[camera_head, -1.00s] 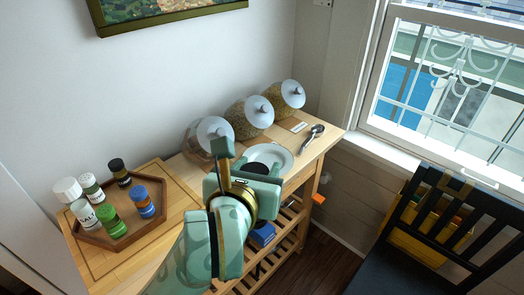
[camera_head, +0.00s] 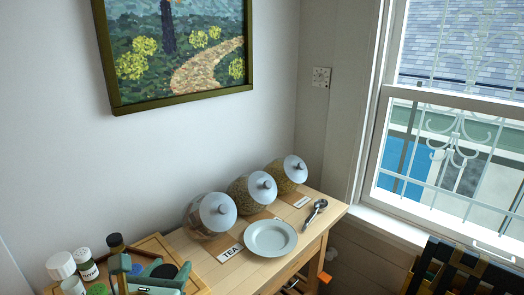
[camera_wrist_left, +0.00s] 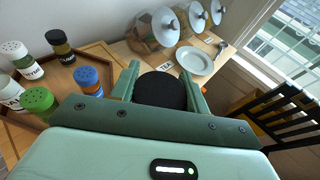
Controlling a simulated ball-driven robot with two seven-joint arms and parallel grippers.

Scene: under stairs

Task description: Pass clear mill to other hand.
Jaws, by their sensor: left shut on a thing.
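My left gripper (camera_head: 152,272) is at the bottom left of the head view. The held mill is above the right end of the wooden board, left of the white plate (camera_head: 270,238). My right gripper is in neither view.
A hexagonal wooden tray (camera_wrist_left: 107,48) holds several spice shakers, including a blue-capped one (camera_wrist_left: 88,79). Three lidded glass jars (camera_head: 209,216) stand along the wall behind the plate. A spoon (camera_head: 315,212) lies to the right. A dark chair (camera_head: 465,268) stands right of the table.

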